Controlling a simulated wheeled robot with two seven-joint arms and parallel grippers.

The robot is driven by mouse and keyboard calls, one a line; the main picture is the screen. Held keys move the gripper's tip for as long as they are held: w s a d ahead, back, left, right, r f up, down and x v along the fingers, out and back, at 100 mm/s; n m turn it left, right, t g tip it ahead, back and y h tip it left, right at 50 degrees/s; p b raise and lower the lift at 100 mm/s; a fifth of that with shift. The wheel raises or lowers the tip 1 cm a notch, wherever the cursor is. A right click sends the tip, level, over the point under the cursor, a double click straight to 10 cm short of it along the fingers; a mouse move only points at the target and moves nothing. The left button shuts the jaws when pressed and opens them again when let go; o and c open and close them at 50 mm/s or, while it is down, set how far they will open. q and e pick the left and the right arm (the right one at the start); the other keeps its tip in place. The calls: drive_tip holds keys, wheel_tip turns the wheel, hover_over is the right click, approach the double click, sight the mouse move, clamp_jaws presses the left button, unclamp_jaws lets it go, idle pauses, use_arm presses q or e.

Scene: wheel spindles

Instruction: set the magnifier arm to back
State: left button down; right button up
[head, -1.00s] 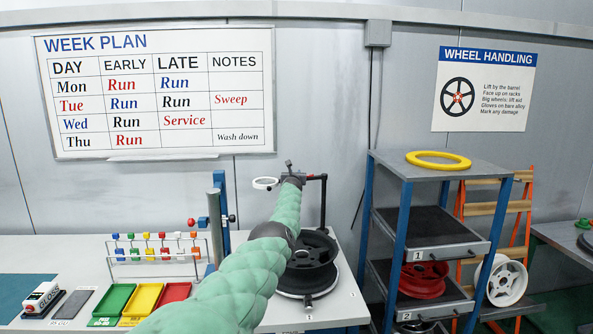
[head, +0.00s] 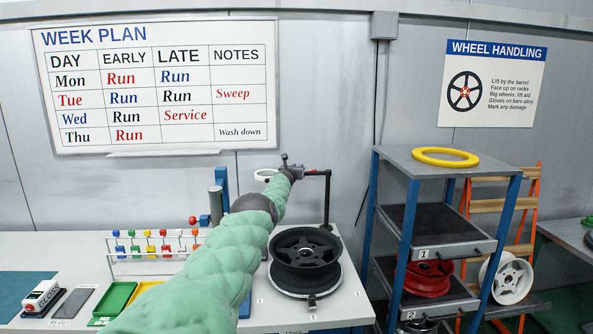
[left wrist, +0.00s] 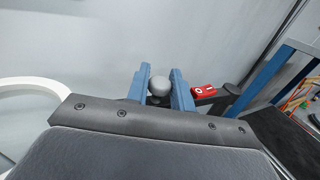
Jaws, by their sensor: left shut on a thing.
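The magnifier arm (head: 318,172) is a dark bar on top of a thin black post (head: 327,200) behind the black wheel. Its white ring (head: 262,175) points left in the head view, partly hidden by my arm. The ring also shows at the left of the left wrist view (left wrist: 30,88). My left gripper (head: 291,164) is at the arm, between ring and post. In the left wrist view its two blue fingers (left wrist: 160,88) are shut on a grey round knob (left wrist: 160,85). A red tag (left wrist: 203,90) is on the dark bar beside it. My right gripper is out of view.
The black wheel (head: 305,247) lies on a round spindle plate on the white bench (head: 345,300). A blue-legged rack (head: 400,230) with a yellow ring (head: 445,157) on top stands at right. A small rack of coloured pieces (head: 155,245) and trays are at left.

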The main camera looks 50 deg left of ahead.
use_arm(q)
drive_tip(key=shift+a+r, duration=0.1)
drive_tip(key=shift+r, duration=0.25)
drive_tip(key=c, duration=1.3)
unclamp_jaws()
drive_tip(key=shift+c, duration=0.2)
drive_tip(key=shift+o, duration=0.2)
drive_tip(key=shift+w+f, duration=0.15)
drive_tip(key=shift+f, duration=0.15)
